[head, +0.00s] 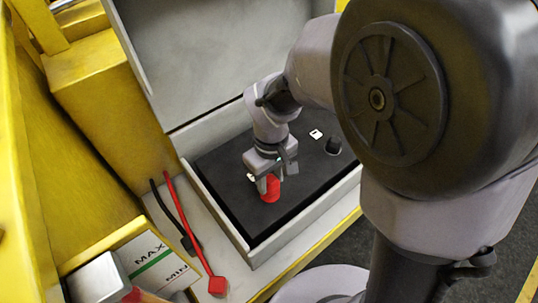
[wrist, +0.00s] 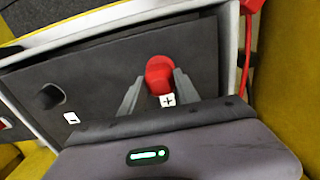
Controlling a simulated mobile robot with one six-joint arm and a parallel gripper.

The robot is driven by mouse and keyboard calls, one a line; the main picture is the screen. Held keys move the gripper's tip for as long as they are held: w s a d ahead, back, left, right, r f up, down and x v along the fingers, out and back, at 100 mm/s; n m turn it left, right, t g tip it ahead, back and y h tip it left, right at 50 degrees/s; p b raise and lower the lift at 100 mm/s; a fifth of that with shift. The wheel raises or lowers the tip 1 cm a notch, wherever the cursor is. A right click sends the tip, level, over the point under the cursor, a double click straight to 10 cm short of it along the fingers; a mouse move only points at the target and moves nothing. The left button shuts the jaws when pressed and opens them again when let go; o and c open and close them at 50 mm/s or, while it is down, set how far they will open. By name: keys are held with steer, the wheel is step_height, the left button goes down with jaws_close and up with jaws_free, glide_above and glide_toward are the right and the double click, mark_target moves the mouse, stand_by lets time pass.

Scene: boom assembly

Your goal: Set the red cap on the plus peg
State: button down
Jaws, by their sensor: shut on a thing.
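The red cap (head: 270,189) is at the dark top panel (head: 228,172) inside the grey box. It also shows in the wrist view (wrist: 159,72), between the two fingertips of my gripper (wrist: 158,78). My gripper (head: 265,183) points down and is shut on the red cap. A white plus label (wrist: 167,101) lies right beside the cap, on the side nearer the wrist. The plus peg is not visible; the cap and fingers cover that spot. I cannot tell whether the cap is on the peg or just above it.
A black cap or peg (head: 332,147) stands near the white minus label (head: 316,134). The box's raised lid (head: 225,50) stands behind. A red cable (head: 188,220) and a black cable (head: 168,212) lie left of the box. A MAX/MIN container (head: 150,262) is at lower left.

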steer(key=shift+f, duration=0.15)
stand_by(0.4)
steer(key=shift+f+b, duration=0.35)
steer(key=shift+f, duration=0.1)
steer(key=shift+f, duration=0.3)
stand_by(0.9)
steer(key=shift+f+b, duration=0.7)
steer(key=shift+b, duration=0.2)
steer(key=shift+f, duration=0.1)
steer(key=c, duration=0.8)
jaws_free()
